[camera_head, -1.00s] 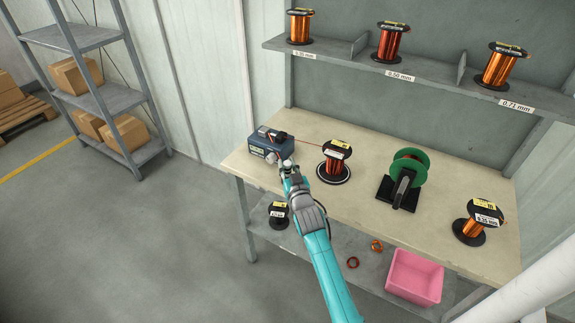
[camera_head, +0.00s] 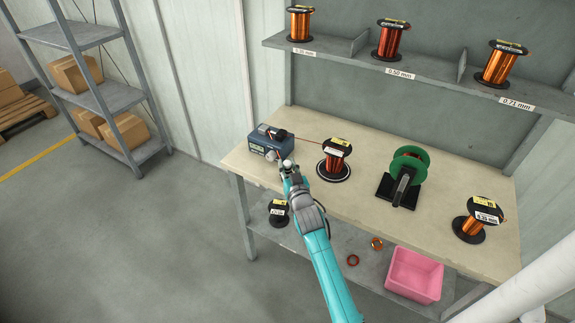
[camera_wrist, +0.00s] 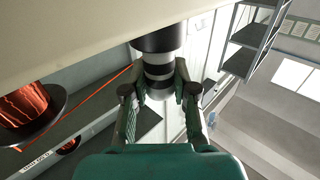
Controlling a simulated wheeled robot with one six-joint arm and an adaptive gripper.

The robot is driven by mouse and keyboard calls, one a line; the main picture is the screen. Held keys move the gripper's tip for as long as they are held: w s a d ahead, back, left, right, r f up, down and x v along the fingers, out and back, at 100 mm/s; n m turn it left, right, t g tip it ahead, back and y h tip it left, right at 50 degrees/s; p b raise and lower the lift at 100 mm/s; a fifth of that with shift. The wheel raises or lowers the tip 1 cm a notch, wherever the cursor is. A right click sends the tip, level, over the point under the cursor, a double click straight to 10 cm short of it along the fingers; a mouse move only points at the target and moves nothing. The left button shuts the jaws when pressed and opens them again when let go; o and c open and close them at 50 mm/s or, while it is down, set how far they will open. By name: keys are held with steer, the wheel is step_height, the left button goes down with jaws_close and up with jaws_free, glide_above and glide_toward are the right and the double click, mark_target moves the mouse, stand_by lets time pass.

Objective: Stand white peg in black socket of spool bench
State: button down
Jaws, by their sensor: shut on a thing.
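My gripper (camera_wrist: 160,95) is shut on a pale, dark-banded cylindrical piece, which I take for the white peg (camera_wrist: 160,71). In the head view a small white end of the peg (camera_head: 288,163) shows at the tip of my gripper (camera_head: 289,170), by the bench's front left edge. In the wrist view a wider black cylinder (camera_wrist: 160,38) lies in line with the peg at the top; I cannot tell whether they touch. The spool bench (camera_head: 345,203) has a pale top. I cannot pick out the black socket with certainty.
A blue box (camera_head: 263,146) stands just beyond my gripper. A thin wire (camera_head: 308,140) runs from it to a copper spool (camera_head: 335,158). A green reel (camera_head: 408,163) and another spool (camera_head: 470,224) stand further right. A pink bin (camera_head: 414,275) is below.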

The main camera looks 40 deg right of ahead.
steer(key=shift+f, duration=0.55)
steer(key=c, duration=0.8)
jaws_free()
steer(key=shift+c, duration=0.2)
steer(key=shift+s, duration=0.1)
steer(key=v, duration=1.1)
steer(key=shift+s+a, duration=0.25)
steer(key=shift+s, duration=0.05)
